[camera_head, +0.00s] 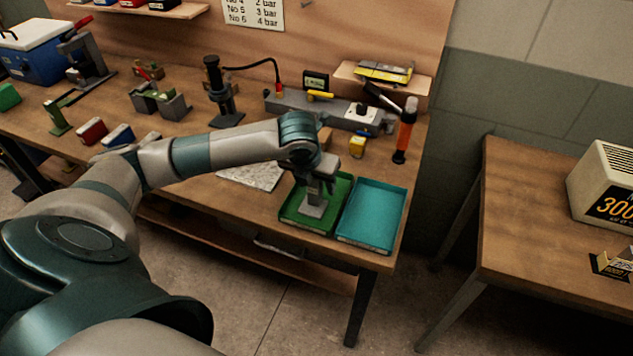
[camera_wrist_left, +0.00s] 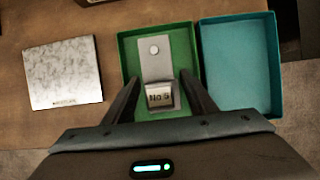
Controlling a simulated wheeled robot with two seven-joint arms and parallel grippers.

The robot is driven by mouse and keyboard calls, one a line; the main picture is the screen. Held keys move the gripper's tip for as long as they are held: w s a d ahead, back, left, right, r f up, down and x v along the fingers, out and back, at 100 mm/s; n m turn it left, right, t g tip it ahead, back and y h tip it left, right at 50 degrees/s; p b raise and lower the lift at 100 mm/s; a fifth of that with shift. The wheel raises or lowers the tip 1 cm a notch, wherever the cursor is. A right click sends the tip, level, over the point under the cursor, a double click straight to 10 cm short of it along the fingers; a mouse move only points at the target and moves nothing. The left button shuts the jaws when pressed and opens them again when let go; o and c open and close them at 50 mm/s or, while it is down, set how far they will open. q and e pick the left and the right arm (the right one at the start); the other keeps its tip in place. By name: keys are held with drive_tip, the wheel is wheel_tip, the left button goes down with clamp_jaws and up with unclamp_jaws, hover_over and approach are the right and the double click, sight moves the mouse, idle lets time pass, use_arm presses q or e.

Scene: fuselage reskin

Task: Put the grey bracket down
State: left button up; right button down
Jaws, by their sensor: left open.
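The grey bracket (camera_wrist_left: 155,62) lies in the green tray (camera_wrist_left: 126,57), with a "No 5" label on its near end and a round hole in its flat plate. It also shows in the head view (camera_head: 313,208), low in the green tray (camera_head: 336,186). My left gripper (camera_wrist_left: 157,80) is open, with one finger on each side of the bracket's near part. In the head view my left gripper (camera_head: 317,188) points down over the tray. Whether a finger touches the bracket I cannot tell. My right gripper is not in view.
A teal tray (camera_head: 371,213) stands right beside the green tray and is empty; it also shows in the left wrist view (camera_wrist_left: 236,65). A pale metal plate (camera_wrist_left: 63,73) lies left of the green tray. An orange-handled tool (camera_head: 405,135) stands behind the trays. The workbench ends just right of them.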

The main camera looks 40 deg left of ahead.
use_arm(q)
drive_tip(key=b+v, duration=0.2)
drive_tip(key=v, duration=1)
drive_tip(key=shift+b, duration=0.4)
drive_tip(key=shift+f, duration=0.1)
drive_tip(key=shift+s+f, duration=0.1)
drive_tip(key=shift+s, duration=0.1)
